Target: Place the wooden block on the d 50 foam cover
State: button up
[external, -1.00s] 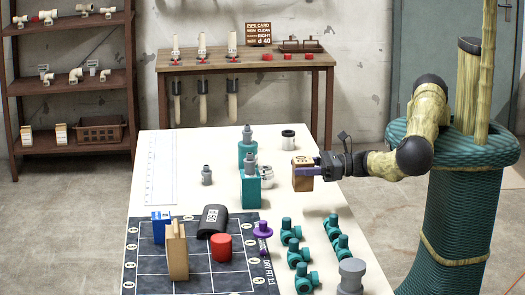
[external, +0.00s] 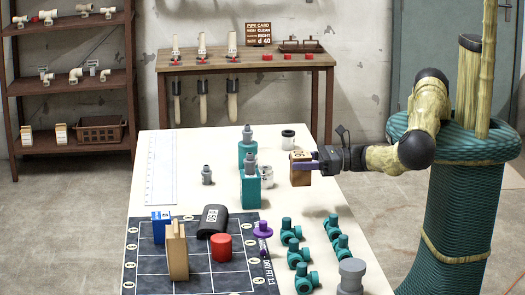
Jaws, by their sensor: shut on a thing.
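My gripper (external: 303,166) is shut on a wooden block (external: 300,177) and holds it above the right side of the white table. The block has dark marking on its upper part. A black foam cover (external: 222,227) with a white label lies on the dark gridded mat, left of and nearer the camera than my gripper. The label is too small to read surely. Nothing rests on the cover.
Beside the cover stand a red cylinder (external: 222,247), a blue box (external: 160,226), a tan wooden piece (external: 177,252) and a purple-topped tool (external: 263,230). Several teal valves (external: 298,257) stand at the right. Teal-and-grey fittings (external: 250,188) stand mid-table. The far left of the table is mostly clear.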

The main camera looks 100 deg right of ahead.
jog(key=w+a+f+b, duration=0.1)
jog(key=w+f+b, duration=0.25)
jog(key=w, duration=0.45)
notch_tip(320, 180, up, 8)
jog(key=b, duration=0.8)
send_over(212, 216)
notch_tip(212, 216, down, 6)
jog(key=shift+p, duration=0.3)
jog(key=shift+f, duration=0.2)
jog(key=shift+f, duration=1.8)
